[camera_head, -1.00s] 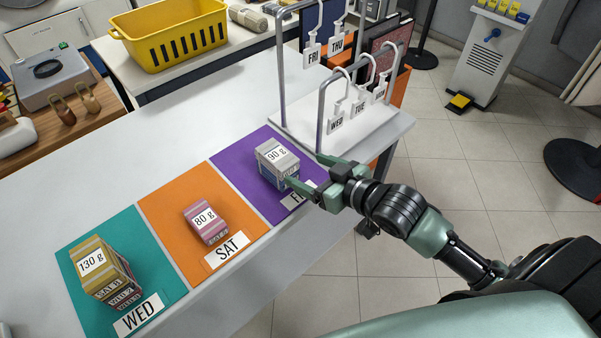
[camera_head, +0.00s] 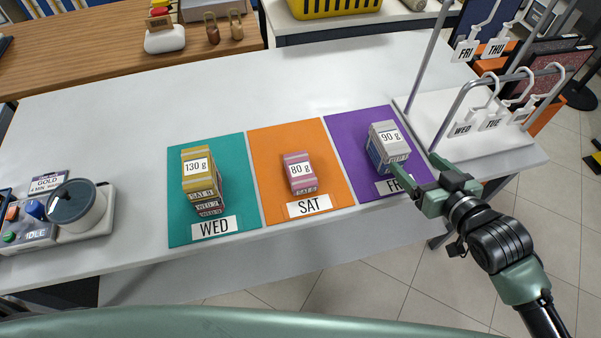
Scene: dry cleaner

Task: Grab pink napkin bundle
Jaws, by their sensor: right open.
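The pink napkin bundle (camera_head: 300,182), labelled 80 g, sits alone on the orange SAT mat (camera_head: 262,143). My right gripper (camera_head: 412,178) is open at the purple FRI mat (camera_head: 340,128), well right of the pink bundle. Its fingers are beside the grey and blue bundle (camera_head: 390,158), labelled 90 g; one fingertip is close to that bundle's lower right side, and I cannot tell whether they touch. My left gripper is out of view.
A yellow-topped stack (camera_head: 188,188), labelled 130 g, stands on the teal WED mat (camera_head: 178,228). A metal hanger rack (camera_head: 462,95) with day tags stands right of the mats. A small device (camera_head: 60,222) is at left. The white counter behind the mats is clear.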

